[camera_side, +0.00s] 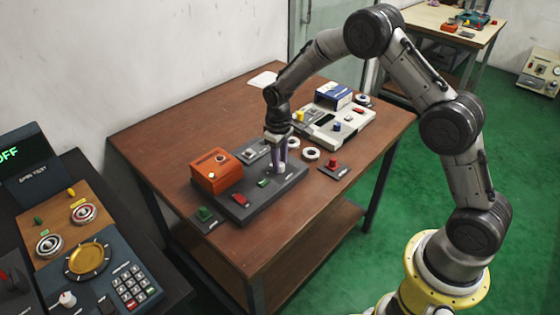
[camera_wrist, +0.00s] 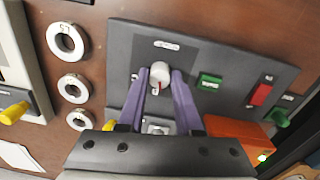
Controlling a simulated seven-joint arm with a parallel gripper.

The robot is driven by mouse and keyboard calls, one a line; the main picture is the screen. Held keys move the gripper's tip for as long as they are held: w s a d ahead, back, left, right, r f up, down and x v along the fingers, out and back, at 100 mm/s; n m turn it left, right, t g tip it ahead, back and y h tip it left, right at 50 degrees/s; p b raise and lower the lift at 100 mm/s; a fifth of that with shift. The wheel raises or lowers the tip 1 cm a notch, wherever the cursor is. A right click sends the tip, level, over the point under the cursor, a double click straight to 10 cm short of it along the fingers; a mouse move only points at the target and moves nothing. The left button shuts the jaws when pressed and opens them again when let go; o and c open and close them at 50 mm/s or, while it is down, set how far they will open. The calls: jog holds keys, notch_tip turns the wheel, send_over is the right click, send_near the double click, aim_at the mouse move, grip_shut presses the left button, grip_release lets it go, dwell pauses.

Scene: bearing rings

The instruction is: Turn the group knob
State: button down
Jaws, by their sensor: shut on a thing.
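The knob is a small white round cap with a red mark (camera_wrist: 160,72) on a dark grey panel (camera_wrist: 130,50). In the side view the knob (camera_side: 281,169) shows just below my fingertips. I take it for the group knob; its label is too small to read. My gripper (camera_wrist: 161,80) has its two purple fingers on either side of the knob, shut on it. In the side view my gripper (camera_side: 279,158) points down at the panel (camera_side: 262,207). The knob's red mark faces toward the gripper body in the wrist view.
A green button (camera_wrist: 210,82) and a red rocker switch (camera_wrist: 261,94) sit on the same panel. An orange box (camera_side: 216,171) stands at its left. White rings (camera_side: 311,153) and a red-button box (camera_side: 333,167) lie to the right. A pale tray (camera_side: 345,130) stands behind.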

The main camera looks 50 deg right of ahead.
jog(key=shift+m, duration=1.6)
jog(key=shift+r, duration=0.1)
jog(key=c, duration=0.6)
grip_release()
jog(key=r, duration=1.3)
jog(key=shift+a+r, duration=0.25)
jog(key=shift+r, duration=0.1)
